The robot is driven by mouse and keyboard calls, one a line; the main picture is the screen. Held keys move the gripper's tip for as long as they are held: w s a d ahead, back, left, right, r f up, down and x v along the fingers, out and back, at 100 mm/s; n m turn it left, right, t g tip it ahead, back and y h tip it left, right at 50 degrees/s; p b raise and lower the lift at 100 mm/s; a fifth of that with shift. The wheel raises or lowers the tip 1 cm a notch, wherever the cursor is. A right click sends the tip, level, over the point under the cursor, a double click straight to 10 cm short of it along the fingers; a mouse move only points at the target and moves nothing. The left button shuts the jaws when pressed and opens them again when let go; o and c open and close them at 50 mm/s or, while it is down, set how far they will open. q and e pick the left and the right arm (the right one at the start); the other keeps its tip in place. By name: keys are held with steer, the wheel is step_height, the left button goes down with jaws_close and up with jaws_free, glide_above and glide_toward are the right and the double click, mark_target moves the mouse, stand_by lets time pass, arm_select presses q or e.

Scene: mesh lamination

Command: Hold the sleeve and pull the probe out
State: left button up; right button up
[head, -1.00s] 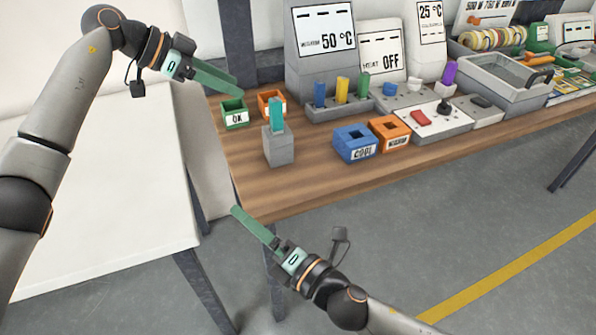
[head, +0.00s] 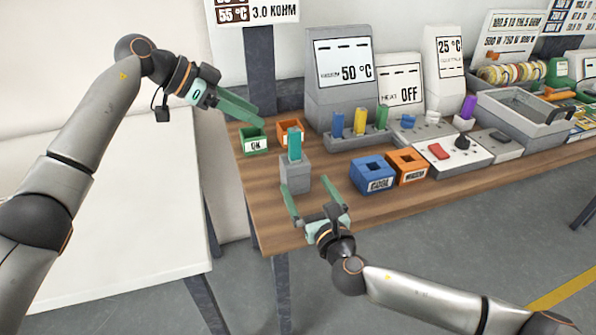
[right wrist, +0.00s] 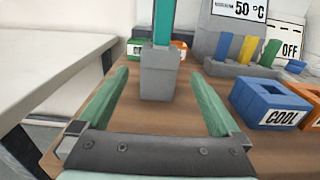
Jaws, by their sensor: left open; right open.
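A teal probe (head: 295,144) stands upright in a grey block-shaped sleeve (head: 295,174) near the table's left end. In the right wrist view, the probe (right wrist: 164,22) rises from the top of the sleeve (right wrist: 160,82), and its upper end is cut off by the frame. My right gripper (head: 306,185) is open in front of the sleeve. Its green fingers point toward the sleeve, one to each side, with gaps between. My left gripper (head: 257,117) is open and empty, up and to the left of the probe, near the green OK bin (head: 254,141).
An orange bin (head: 289,130) stands behind the probe. Blue COOL (head: 373,178) and orange (head: 407,167) blocks with square holes stand to the right. Behind are a rack of coloured pieces (head: 345,143) and a 50 °C display (head: 345,82). The wooden table's (head: 270,215) front left is clear.

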mark_target(299, 174)
steer(key=x, duration=0.8)
steer(key=shift+w+a, duration=0.1)
steer(key=shift+w, duration=0.2)
steer(key=shift+f, duration=0.1)
jaws_close()
stand_by(1.1)
stand_by(1.0)
